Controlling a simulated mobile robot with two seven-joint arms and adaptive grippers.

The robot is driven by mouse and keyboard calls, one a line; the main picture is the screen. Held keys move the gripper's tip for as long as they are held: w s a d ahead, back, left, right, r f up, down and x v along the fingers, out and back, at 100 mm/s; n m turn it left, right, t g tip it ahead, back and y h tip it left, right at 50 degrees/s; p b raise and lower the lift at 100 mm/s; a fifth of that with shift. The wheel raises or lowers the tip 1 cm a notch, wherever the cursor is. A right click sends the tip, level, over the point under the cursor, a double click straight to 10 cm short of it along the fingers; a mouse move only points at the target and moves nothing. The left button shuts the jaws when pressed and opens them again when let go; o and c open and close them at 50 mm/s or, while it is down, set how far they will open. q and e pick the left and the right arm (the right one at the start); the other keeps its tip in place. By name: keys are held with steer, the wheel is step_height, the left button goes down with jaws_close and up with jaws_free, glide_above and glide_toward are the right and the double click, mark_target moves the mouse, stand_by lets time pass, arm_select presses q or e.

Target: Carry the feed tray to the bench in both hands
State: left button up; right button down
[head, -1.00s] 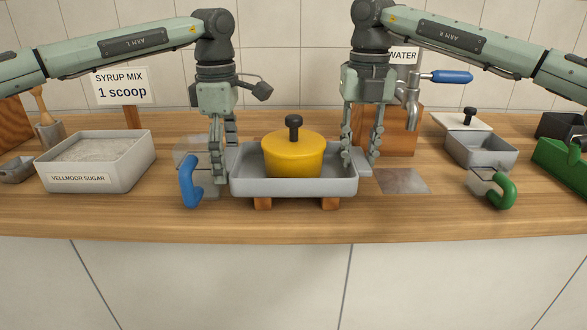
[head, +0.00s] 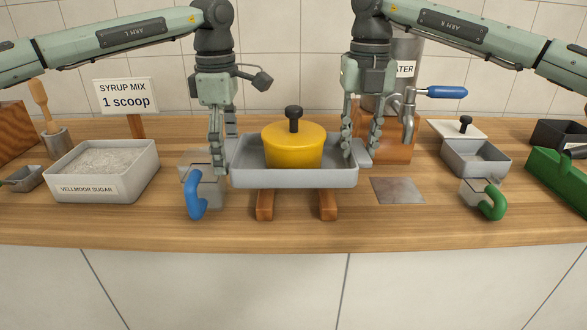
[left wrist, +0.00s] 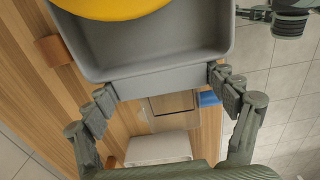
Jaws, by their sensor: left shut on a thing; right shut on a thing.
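The grey feed tray (head: 290,178) is level, with a yellow lidded pot (head: 293,147) with a black knob standing in it. It is held above two wooden supports (head: 265,205). My left gripper (head: 225,160) is shut on the tray's left end. In the left wrist view, its two fingers (left wrist: 163,84) lie on either side of the grey end piece of the tray (left wrist: 160,82), and part of the yellow pot (left wrist: 112,8) shows. My right gripper (head: 361,152) is shut on the tray's right end.
On the wooden counter (head: 290,232), a sugar bin (head: 75,187) and a clear scoop with a blue handle (head: 195,195) are left. A metal plate (head: 398,190), a grey container (head: 475,160), a green-handled scoop (head: 492,202) and a green box (head: 555,175) are right. A water dispenser (head: 405,75) stands behind.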

arm_select(q)
steer(key=shift+r, duration=0.25)
arm_select(e)
steer(key=shift+r, duration=0.3)
arm_select(q)
steer(key=shift+r, duration=1.9)
arm_select(e)
steer(key=shift+r, duration=1.9)
arm_select(q)
steer(key=shift+s, duration=0.15)
arm_select(e)
steer(key=shift+s, duration=0.1)
